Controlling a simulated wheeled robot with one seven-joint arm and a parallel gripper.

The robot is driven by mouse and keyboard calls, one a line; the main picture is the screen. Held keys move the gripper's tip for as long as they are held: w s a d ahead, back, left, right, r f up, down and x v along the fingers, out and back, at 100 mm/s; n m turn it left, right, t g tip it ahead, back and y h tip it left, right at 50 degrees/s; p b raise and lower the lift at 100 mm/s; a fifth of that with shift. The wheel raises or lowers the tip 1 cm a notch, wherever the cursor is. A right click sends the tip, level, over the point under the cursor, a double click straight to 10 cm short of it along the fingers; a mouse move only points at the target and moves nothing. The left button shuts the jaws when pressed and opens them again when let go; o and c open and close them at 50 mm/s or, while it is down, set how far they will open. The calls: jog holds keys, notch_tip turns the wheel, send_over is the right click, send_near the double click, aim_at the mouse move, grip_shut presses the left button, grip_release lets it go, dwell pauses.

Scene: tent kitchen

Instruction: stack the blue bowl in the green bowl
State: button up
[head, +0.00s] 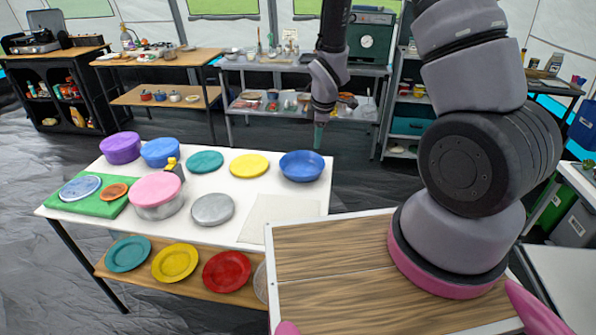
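A blue bowl (302,167) sits upright near the right back corner of the white table (233,180), apart from other things. No deep green bowl is clear. A shallow teal-green round piece (206,161) lies left of it, beyond a yellow one; I cannot tell whether it is a bowl or a plate. The end of my arm, with my gripper (318,135), hangs down above and slightly right of the blue bowl in the picture, apparently not touching it. Its tip looks teal. The fingers are too small to tell whether they are open or hold anything.
A yellow round piece (249,165) lies between the teal one and the blue bowl. A purple container (120,148), another blue container (161,152) and a pink-topped pot (157,195) stand at left. A pale square board (279,208) lies bare at front right.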

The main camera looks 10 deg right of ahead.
notch_tip(320, 180, down, 6)
jog(key=a+n, duration=0.1)
jog(key=n, duration=0.2)
send_near(310, 174)
jog(key=shift+s+a+f, duration=0.2)
jog(key=shift+s+f, duration=0.25)
jog(key=shift+f, duration=0.4)
jog(key=shift+s+a+f, duration=0.2)
jog(key=shift+s+f, duration=0.3)
jog(key=shift+f, duration=0.3)
jog(key=shift+s+a+f, duration=0.25)
jog(key=shift+s+f, duration=0.2)
jog(key=shift+f, duration=0.4)
grip_shut()
